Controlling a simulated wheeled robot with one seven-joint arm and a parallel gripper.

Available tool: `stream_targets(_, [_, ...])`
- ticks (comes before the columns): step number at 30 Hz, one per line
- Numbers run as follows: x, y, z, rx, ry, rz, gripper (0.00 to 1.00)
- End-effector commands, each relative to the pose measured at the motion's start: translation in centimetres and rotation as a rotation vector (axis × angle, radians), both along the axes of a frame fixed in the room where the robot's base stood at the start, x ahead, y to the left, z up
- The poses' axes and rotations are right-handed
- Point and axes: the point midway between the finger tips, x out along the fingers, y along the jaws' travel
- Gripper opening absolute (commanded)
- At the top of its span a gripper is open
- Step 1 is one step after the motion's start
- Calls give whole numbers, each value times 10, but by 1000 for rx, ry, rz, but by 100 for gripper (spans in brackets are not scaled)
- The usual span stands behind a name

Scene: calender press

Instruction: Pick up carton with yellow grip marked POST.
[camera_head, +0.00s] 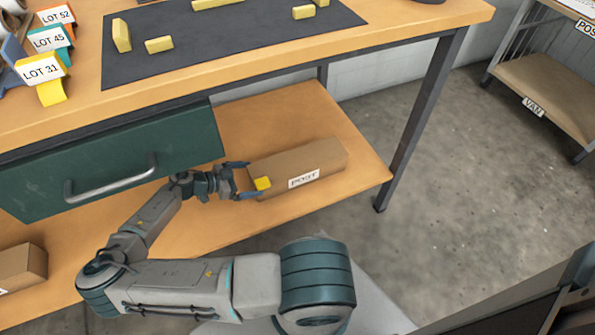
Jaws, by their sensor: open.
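The carton marked POST (325,160) is a long brown box with a white label on its front side. It lies on the lower wooden shelf of the workbench. A yellow grip (262,184) sticks out at its left end. My gripper (250,179) is at that left end, with its fingers open on the far and near sides of the yellow grip. I cannot tell whether a finger touches the grip. My arm reaches in from the front left, below the bench top.
A green drawer (110,160) with a metal handle hangs above the shelf (268,118), close to my wrist. A bench leg (425,115) stands right of the carton. Another carton (22,268) lies at the shelf's left. A cart (550,85) labelled VAN stands at the right; floor between is clear.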

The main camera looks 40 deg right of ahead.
Motion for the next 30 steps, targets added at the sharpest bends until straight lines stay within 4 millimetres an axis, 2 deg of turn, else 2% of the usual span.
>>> stream_targets(3, [-7, -19, -10, -2, 3, -5, 100])
stream_targets(7, [-11, -34, -16, -2, 1, -4, 100])
stream_targets(16, [-12, -40, -17, -1, 1, -2, 100])
stream_targets(17, [-12, -40, -17, -1, 1, -2, 97])
stream_targets(21, [-12, -40, -17, -1, 1, -2, 58])
stream_targets(22, [-12, -40, -17, -1, 1, -2, 55])
stream_targets(30, [-12, -40, -15, -1, 1, -2, 55])
